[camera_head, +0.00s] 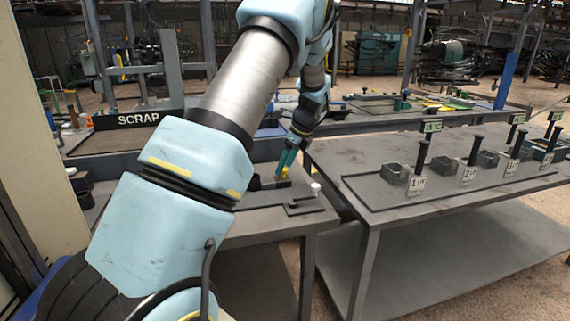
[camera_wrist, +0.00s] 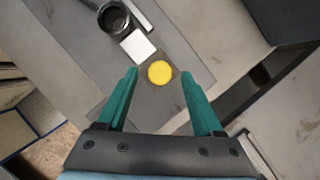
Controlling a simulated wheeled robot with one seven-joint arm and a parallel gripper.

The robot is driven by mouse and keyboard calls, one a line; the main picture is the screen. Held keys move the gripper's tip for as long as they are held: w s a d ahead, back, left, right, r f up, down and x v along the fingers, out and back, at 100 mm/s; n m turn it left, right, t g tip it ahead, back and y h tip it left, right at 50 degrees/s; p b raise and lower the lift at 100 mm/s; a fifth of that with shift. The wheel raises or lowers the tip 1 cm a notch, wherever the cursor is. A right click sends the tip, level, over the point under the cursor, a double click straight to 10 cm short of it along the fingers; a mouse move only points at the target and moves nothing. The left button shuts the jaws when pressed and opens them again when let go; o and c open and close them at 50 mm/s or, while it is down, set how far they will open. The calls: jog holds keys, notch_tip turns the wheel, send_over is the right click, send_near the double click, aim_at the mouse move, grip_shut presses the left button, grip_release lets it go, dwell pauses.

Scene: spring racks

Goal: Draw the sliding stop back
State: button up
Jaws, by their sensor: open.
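A round yellow knob (camera_wrist: 160,73) on a small dark block shows in the wrist view; it looks like the sliding stop. In the head view the yellow knob (camera_head: 284,173) is small and partly covered by my gripper. My gripper (camera_head: 285,163) is open and points down at it. In the wrist view the two green fingers of my gripper (camera_wrist: 160,80) stand on either side of the knob, with gaps on both sides. A white square (camera_wrist: 138,46) lies just beyond the knob, and a black round cup (camera_wrist: 114,18) beyond that. I cannot tell whether the fingertips reach the knob's height.
A white-topped post (camera_head: 315,187) stands on the small table at right. The larger grey table (camera_head: 390,213) holds several black upright pegs with numbered tags and small bins. A SCRAP sign (camera_head: 138,118) stands at left.

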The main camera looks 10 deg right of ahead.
jog(key=shift+w+a+f, duration=0.1)
jog(key=shift+a+f, duration=0.05)
jog(key=shift+f, duration=0.3)
grip_shut()
dwell(0.3)
dwell(0.9)
